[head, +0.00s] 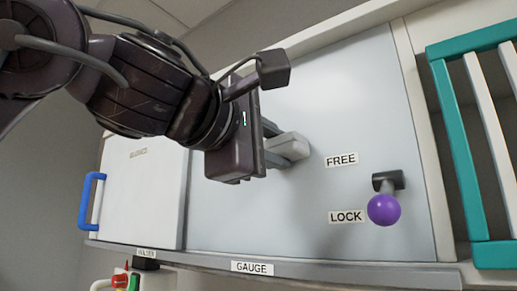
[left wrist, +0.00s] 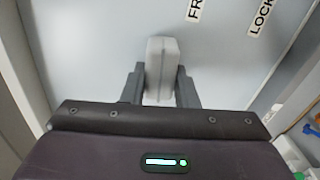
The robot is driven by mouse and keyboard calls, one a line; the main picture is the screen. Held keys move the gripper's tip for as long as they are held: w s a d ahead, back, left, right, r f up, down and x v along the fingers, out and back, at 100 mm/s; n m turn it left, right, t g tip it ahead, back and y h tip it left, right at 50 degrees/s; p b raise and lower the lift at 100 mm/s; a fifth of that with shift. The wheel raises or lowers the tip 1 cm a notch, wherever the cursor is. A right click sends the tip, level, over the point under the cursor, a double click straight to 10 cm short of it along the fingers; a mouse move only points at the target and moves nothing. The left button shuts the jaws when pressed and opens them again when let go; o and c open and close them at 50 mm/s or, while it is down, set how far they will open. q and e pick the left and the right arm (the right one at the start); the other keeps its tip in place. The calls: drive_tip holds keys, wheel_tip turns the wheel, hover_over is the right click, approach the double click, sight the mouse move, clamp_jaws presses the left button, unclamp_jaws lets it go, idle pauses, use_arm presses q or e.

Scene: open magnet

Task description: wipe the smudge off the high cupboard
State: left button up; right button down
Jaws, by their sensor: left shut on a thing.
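The high cupboard has a large pale grey panel (head: 340,100), which fills most of the head view and lies behind the gripper in the left wrist view (left wrist: 90,40). My left gripper (head: 280,147) is in front of this panel, shut on a light grey block (head: 293,146). The block also shows between the two fingers in the left wrist view (left wrist: 161,65). Its far end is at or very close to the panel; I cannot tell if it touches. I see no clear smudge on the bare panel; the part behind the block and gripper is hidden. My right gripper is not in view.
A purple ball knob (head: 384,210) sticks out beside FREE and LOCK labels, right of the gripper. A white door (head: 140,195) with a blue handle (head: 88,201) is at the left. A teal-framed rack (head: 452,150) stands at the right. A ledge labelled GAUGE (head: 252,268) runs below.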

use_arm(q)
drive_tip(key=shift+s+d, duration=0.3)
drive_tip(key=shift+d, duration=0.1)
drive_tip(key=shift+a, duration=0.1)
drive_tip(key=shift+a, duration=0.15)
drive_tip(key=shift+s+a, duration=0.45)
drive_tip(key=shift+s, duration=0.1)
drive_tip(key=v, duration=0.2)
drive_tip(key=shift+s+a+r, duration=0.1)
drive_tip(key=shift+s, duration=0.3)
drive_tip(key=shift+v, duration=0.8)
